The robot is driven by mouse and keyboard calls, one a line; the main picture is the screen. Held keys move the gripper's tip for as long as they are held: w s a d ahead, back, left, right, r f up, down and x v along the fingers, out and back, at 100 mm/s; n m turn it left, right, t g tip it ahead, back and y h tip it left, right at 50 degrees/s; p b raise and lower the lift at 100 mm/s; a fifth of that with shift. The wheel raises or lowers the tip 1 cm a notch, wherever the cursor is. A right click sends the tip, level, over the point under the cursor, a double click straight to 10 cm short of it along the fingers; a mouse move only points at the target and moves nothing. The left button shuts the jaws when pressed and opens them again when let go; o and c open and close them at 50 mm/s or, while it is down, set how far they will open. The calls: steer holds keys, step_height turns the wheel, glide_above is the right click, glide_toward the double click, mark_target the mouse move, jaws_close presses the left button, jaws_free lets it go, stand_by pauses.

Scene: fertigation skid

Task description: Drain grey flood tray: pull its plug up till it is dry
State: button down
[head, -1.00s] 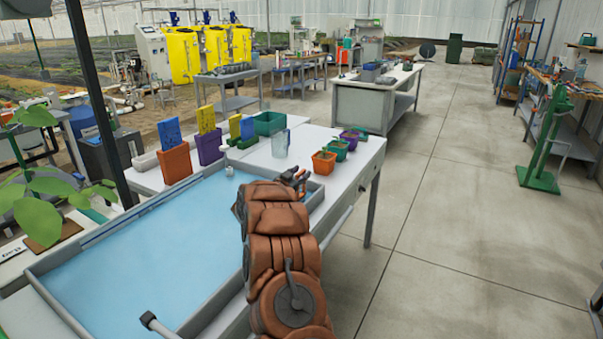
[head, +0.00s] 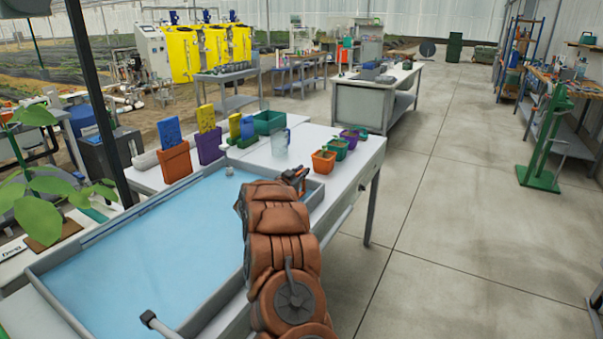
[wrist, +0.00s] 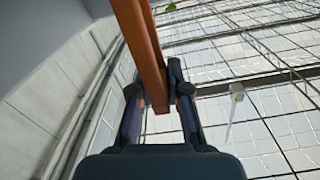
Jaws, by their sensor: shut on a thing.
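The grey flood tray (head: 205,317) fills the lower left of the head view, with a flat light blue surface (head: 140,240) inside it. My arm reaches over its right side. My gripper (head: 299,176) is by the tray's far right corner, small and partly hidden behind my arm. In the wrist view my gripper (wrist: 156,88) is shut on an orange bar (wrist: 138,25) that runs between its two fingers. I cannot tell whether this bar belongs to the plug. The drain and the plug's seat do not show clearly.
A clear jug (head: 280,143) and small pots, one orange (head: 323,161), stand on the bench just beyond my gripper.

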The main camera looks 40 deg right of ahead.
steer(key=shift+w+r, duration=0.1)
steer(key=shift+r, duration=0.1)
steer(key=shift+a+r+p, duration=0.1)
steer(key=shift+r+p, duration=1)
steer(key=shift+r, duration=0.6)
steer(key=c, duration=1.2)
jaws_free()
steer(key=shift+f, duration=0.1)
steer(key=v, duration=1.2)
